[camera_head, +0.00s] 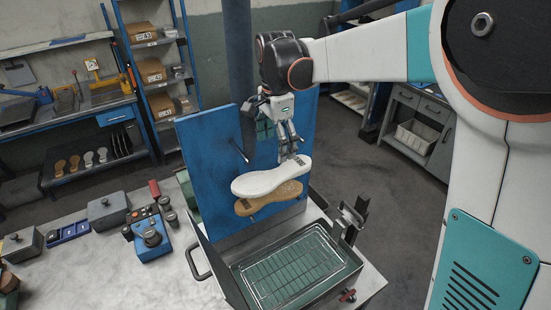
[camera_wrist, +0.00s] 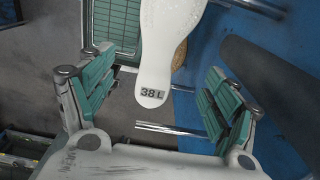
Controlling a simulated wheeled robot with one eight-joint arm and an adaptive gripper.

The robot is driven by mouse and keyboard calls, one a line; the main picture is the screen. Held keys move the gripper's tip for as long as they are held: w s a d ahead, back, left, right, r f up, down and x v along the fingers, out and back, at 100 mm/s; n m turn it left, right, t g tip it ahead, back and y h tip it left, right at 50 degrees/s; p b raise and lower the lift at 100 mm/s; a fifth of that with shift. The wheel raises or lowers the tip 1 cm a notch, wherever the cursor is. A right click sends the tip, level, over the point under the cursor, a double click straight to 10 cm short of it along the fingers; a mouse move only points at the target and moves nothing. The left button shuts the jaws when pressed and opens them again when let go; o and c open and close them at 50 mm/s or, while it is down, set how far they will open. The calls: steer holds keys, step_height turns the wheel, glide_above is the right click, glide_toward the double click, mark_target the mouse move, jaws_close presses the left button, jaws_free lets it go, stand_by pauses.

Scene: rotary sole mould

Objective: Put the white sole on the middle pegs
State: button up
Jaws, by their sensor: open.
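The white sole (camera_head: 271,178) lies roughly flat in front of the blue panel (camera_head: 210,150), just above a tan sole (camera_head: 268,199). In the wrist view the white sole (camera_wrist: 166,35) has its heel, marked "38 L", toward me. My gripper (camera_head: 290,142) is above the right end of the white sole in the head view. In the wrist view its teal-padded fingers stand apart, with the heel between them and a gap on each side. Metal pegs (camera_wrist: 170,131) stick out from the blue panel near the heel. What carries the white sole is largely hidden.
An open metal box (camera_head: 300,268) with a grid inside stands below the soles, with a metal bracket (camera_head: 350,217) on its right rim. A control box (camera_head: 152,238) with knobs is on the bench at left. Another rod (camera_head: 238,150) juts from the panel's left part.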

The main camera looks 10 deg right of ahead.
steer(key=s+d+r+n+t, duration=0.2)
steer(key=s+d+r+n, duration=0.1)
steer(key=s, duration=0.4)
steer(key=s+d+r+n+t, duration=0.2)
steer(key=s+d+r+n, duration=0.15)
steer(key=s, duration=0.25)
steer(key=s+d+f+n+t, duration=0.1)
steer(key=s+d+f+n, duration=0.1)
steer(key=s, duration=0.3)
steer(key=s+d+f+n+t, duration=0.2)
steer(key=s+f+n, duration=0.1)
steer(key=s+n, duration=0.2)
steer(key=shift+s+f, duration=0.3)
steer(key=shift+s, duration=0.4)
step_height(320, 180, down, 28)
steer(key=b, duration=2.8)
steer(key=shift+f+b, duration=0.25)
steer(key=shift+b, duration=0.05)
